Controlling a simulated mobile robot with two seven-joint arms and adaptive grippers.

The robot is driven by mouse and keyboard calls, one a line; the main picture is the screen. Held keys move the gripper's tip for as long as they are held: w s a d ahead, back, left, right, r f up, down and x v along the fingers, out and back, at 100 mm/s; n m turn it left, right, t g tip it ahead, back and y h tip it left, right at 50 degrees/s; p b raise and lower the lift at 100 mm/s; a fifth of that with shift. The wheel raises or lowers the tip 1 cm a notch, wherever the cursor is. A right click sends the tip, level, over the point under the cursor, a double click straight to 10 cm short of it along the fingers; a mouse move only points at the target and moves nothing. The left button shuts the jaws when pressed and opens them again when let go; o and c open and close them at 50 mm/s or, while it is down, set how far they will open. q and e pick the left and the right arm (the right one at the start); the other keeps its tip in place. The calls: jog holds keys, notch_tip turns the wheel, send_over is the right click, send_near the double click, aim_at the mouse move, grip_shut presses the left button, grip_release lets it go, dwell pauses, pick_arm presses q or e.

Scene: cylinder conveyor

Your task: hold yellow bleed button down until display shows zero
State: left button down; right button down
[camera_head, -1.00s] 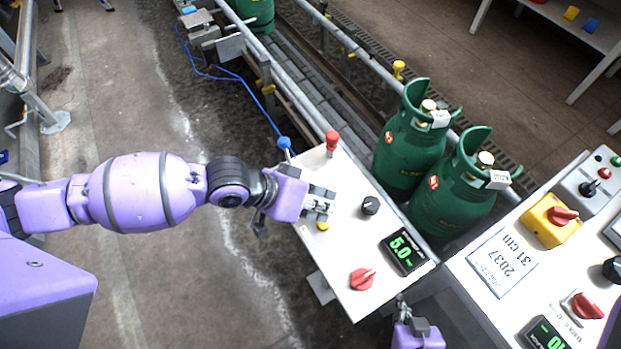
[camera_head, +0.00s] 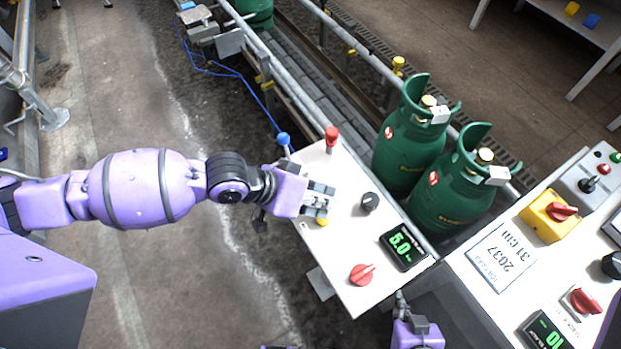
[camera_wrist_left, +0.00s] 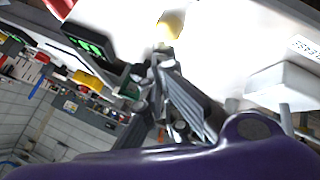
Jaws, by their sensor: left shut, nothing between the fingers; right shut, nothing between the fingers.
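The yellow bleed button (camera_head: 322,222) is on the white control panel (camera_head: 345,285), just below my left gripper's fingers in the head view. It also shows in the left wrist view (camera_wrist_left: 170,24), just past the fingertips. My left gripper (camera_head: 322,200) is shut and empty, over the panel's left side; whether it touches the button cannot be told. The display (camera_head: 403,247) on the same panel reads 5.0 in green; it also shows in the left wrist view (camera_wrist_left: 88,44). My right gripper (camera_head: 402,305) is shut and empty near the panel's lower right corner.
The panel also has a black knob (camera_head: 370,202), a red knob (camera_head: 362,274) and a red button (camera_head: 331,137). Green gas cylinders (camera_head: 452,190) stand on the conveyor behind it. A second panel (camera_head: 470,300) with a yellow-based red switch (camera_head: 551,215) is at the right.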

pick_arm(q)
jog(key=shift+w+r, duration=0.1)
jog(key=shift+w, duration=0.05)
jog(key=shift+f, duration=0.35)
dwell(0.4)
jog(key=shift+f, duration=0.55)
dwell(0.4)
dwell(0.7)
